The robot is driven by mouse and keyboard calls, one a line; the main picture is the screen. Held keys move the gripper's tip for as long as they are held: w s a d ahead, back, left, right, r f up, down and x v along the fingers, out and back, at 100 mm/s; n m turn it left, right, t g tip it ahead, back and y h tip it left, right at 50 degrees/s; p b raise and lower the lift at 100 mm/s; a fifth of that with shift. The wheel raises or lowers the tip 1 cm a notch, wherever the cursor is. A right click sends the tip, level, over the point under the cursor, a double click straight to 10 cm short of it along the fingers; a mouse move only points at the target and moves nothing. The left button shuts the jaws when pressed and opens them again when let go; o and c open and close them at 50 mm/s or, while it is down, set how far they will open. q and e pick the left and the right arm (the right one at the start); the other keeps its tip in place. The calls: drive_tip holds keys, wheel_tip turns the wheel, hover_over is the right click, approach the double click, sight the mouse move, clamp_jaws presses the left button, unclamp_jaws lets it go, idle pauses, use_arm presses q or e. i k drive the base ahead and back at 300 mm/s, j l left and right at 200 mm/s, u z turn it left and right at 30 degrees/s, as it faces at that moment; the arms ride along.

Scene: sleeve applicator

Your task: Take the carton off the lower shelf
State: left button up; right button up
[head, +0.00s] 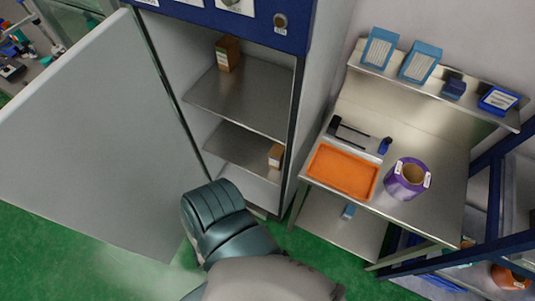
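A small brown carton (276,156) with a pale label stands at the right end of the lower shelf (240,146) inside an open cabinet, close to the right wall. A taller brown carton (228,54) stands towards the back left of the upper shelf (240,98). A dark teal and grey arm part of mine rises from the bottom middle, in front of the cabinet's lower opening. No gripper fingers show in the head view, and I cannot tell which arm this is.
The cabinet door (90,135) stands wide open to the left. A steel bench (440,205) at right holds an orange tray (342,171), a purple roll (408,179) and a black tool. Blue boxes (420,62) sit on its rack. Green floor (50,255) lies below.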

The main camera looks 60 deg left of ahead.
sight(276, 155)
drive_tip(key=u, duration=1.7)
